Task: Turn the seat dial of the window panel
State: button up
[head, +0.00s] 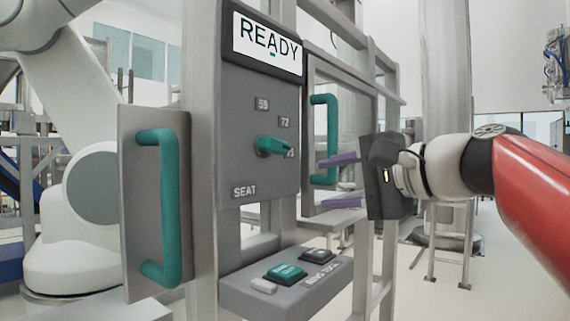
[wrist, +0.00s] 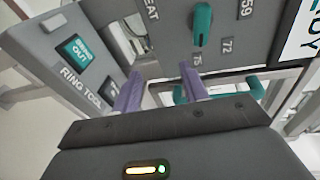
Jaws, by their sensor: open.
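The seat dial is a teal knob (head: 272,147) on the grey window panel (head: 232,110), above the word SEAT. Labels 59, 72 and 75 stand around it, and its pointer is turned toward 75. The dial also shows near the top of the wrist view (wrist: 202,26). My gripper (head: 330,182) is open, with two purple fingers one above the other in the head view. It is right of the dial and apart from it. In the wrist view the gripper (wrist: 158,84) has nothing between its fingers.
A READY display (head: 267,48) tops the panel. A teal handle (head: 325,138) on the framed door is close behind my fingers. A larger teal handle (head: 165,205) is at the left. A button shelf (head: 300,277) juts out below the panel.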

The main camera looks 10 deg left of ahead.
aim_at(279, 146)
jog(key=w+a+r+y, duration=0.1)
jog(key=a+r, duration=0.1)
jog(key=a, duration=0.1)
jog(key=w+a+r, duration=0.1)
jog(key=a, duration=0.2)
jog(key=w+a+r+g+y+p, duration=0.1)
jog(key=a+r, duration=0.1)
jog(key=a, duration=0.1)
jog(key=shift+a+r+y, duration=0.2)
jog(key=shift+r+y, duration=0.1)
grip_shut()
